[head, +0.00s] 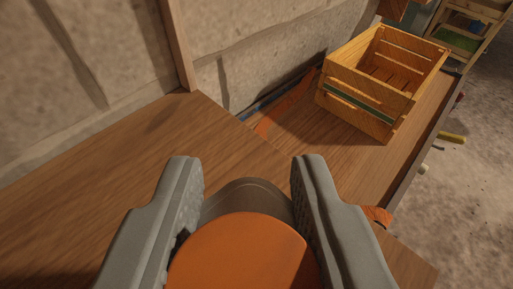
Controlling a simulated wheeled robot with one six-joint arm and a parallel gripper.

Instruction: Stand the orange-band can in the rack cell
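My gripper (247,172) reaches over a brown wooden tabletop, its two grey fingers wide apart. The tabletop shows between the fingertips, and I see nothing held there. The rounded orange and dark grey shapes between the finger bases look like my own gripper body. No can with an orange band and no rack with cells can be made out. A small orange piece (378,215) shows just past the right finger; it is mostly hidden, and I cannot tell what it is.
A slatted wooden crate (369,108) stands at the back right on a wooden surface. An orange strip (286,108) lies left of it by the stone wall (265,40). A shelf (470,30) stands far right. The left tabletop (130,165) is clear.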

